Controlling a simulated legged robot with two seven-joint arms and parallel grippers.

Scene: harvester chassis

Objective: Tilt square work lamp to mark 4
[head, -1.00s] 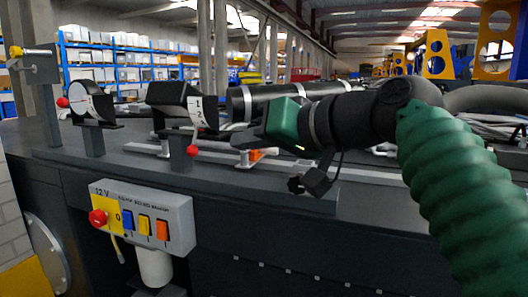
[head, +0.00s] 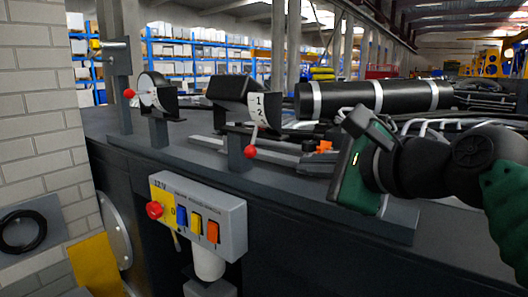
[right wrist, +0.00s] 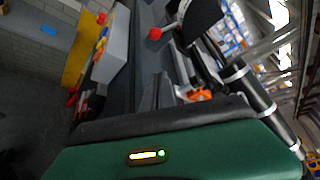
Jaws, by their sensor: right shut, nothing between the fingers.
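The square work lamp (head: 240,92) is a black box-shaped lamp on a post on the dark chassis, left of centre in the head view. A white scale plate (head: 258,108) on its side shows 1 and 2; higher marks cannot be read. A lever with a red knob (head: 250,152) hangs below the scale. The red knob also shows in the right wrist view (right wrist: 155,34). My right gripper (head: 366,128), green and black, is shut and empty, to the right of the lamp and apart from its knob. My left gripper is not in view.
A round lamp (head: 152,92) with its own red knob (head: 129,93) stands to the left. A grey switch box (head: 200,213) with a red button is on the chassis front. A black cylinder (head: 375,97) and cables lie behind my gripper. A brick wall borders the left.

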